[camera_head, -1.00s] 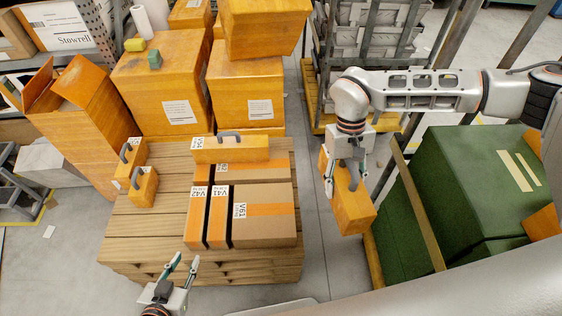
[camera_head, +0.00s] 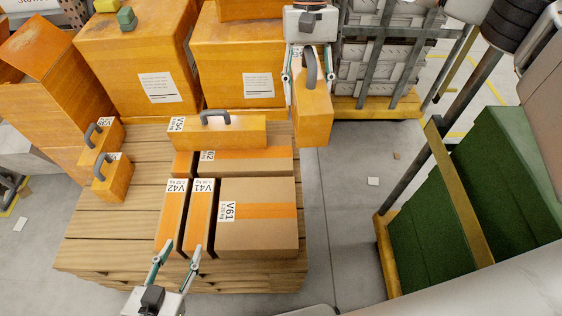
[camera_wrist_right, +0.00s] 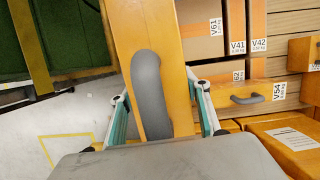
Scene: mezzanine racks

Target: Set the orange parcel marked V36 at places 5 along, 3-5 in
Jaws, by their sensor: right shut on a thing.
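My right gripper (camera_head: 305,75) is shut on an orange parcel (camera_head: 313,118) with a grey handle. It holds the parcel raised at the pallet's back right corner; I cannot read the parcel's label. In the right wrist view the parcel (camera_wrist_right: 138,28) sits between the two fingers (camera_wrist_right: 162,112). The wooden pallet (camera_head: 100,225) bears cartons V61 (camera_head: 260,240), V41 (camera_head: 199,225), V42 (camera_head: 170,215) and one ending in 62 (camera_head: 250,160). Orange parcel V54 (camera_head: 240,133) lies behind them. My left gripper (camera_head: 178,252) is open and empty by the front ends of V42 and V41.
Two small handled orange parcels (camera_head: 100,150) (camera_head: 115,182) are on the pallet's left side. Large orange boxes (camera_head: 140,60) (camera_head: 240,65) stand behind. A green load (camera_head: 505,165) behind a yellow rail is at right.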

